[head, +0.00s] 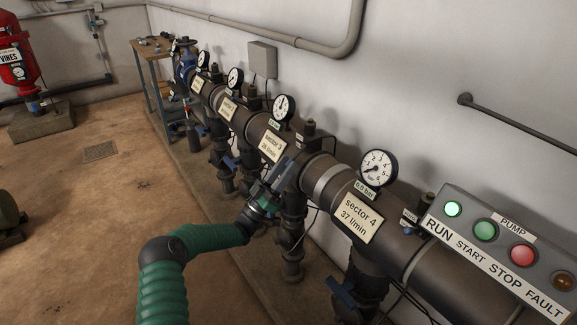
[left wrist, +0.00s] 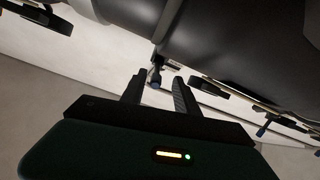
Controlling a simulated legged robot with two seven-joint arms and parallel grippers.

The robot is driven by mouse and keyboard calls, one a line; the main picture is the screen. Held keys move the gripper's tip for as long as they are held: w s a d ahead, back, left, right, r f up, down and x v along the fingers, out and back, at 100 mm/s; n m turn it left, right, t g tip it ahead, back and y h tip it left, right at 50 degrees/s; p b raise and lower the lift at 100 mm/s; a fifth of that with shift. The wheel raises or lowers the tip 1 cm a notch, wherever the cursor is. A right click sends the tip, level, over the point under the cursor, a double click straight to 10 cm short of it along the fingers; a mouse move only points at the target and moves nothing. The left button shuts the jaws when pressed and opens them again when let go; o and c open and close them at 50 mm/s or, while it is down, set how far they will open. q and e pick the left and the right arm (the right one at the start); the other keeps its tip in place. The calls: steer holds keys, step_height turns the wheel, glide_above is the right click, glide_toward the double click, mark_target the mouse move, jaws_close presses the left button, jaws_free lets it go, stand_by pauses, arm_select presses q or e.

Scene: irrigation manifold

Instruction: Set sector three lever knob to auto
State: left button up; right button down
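The sector three label (head: 271,147) sits on the dark manifold pipe in the head view. My left gripper (head: 285,172) is at the front of the pipe, just right of and below that label. In the left wrist view my left gripper (left wrist: 158,92) has its two dark fingers apart. My right gripper is not in view.
The sector 4 label (head: 358,216) and its gauge (head: 377,168) are to the right. A pump panel (head: 500,250) stands at the right edge, its green run lamp lit. Blue valve handles (head: 342,292) stick out below the pipe. The floor (head: 90,210) at left is mostly clear.

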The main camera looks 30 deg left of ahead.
arm_select(q)
steer(key=shift+w+d+r, duration=0.5)
steer(key=shift+r, duration=0.15)
steer(key=shift+c, duration=0.5)
steer(key=shift+a+f, duration=0.1)
steer(key=shift+a, duration=0.05)
steer(key=c, duration=0.5)
jaws_close()
